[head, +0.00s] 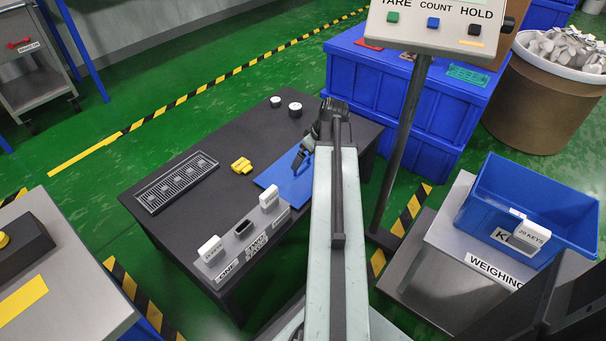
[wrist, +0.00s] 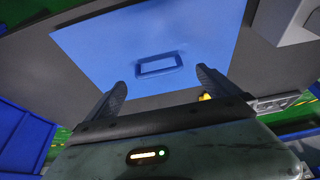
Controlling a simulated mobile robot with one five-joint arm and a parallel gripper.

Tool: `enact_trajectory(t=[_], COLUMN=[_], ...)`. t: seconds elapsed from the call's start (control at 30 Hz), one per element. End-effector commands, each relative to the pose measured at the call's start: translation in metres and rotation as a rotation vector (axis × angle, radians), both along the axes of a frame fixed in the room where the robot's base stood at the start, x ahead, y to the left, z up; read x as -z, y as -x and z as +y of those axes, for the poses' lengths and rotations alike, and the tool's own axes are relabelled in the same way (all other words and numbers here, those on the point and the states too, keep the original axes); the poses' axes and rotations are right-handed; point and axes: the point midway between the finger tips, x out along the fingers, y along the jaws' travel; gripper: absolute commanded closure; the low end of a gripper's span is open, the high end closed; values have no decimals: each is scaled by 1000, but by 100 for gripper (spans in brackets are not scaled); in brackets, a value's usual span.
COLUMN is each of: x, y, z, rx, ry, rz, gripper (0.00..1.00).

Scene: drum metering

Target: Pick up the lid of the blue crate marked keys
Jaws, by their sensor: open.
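The blue lid (head: 287,181) lies flat on the dark table, partly hidden behind my arm in the head view. In the wrist view the lid (wrist: 110,45) fills the upper middle, with a raised rectangular handle (wrist: 159,66) on it. My gripper (wrist: 160,85) is open and empty, its two fingers apart on either side below the handle; they do not touch the handle. In the head view my gripper (head: 305,155) is over the lid's far edge. The blue crate (head: 535,205) marked with keys stands open on the weighing stand at the right.
On the dark table (head: 190,165) are a yellow part (head: 241,165), a grey slotted tray (head: 176,182), two small round pieces (head: 285,106) and a holder with white cards (head: 240,235). A scale display post (head: 402,140) stands close right of my arm. Stacked blue crates (head: 430,95) are behind.

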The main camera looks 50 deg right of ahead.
Motion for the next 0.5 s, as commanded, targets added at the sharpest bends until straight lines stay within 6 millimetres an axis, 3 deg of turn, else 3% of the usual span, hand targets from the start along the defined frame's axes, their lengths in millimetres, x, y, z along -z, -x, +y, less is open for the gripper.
enact_trajectory(t=[0.3, 0.5], x=[45, 47], y=[-16, -19], z=[-2, -2], rx=[-1, 1], ry=[0, 1], rz=[0, 0], gripper=[0, 0])
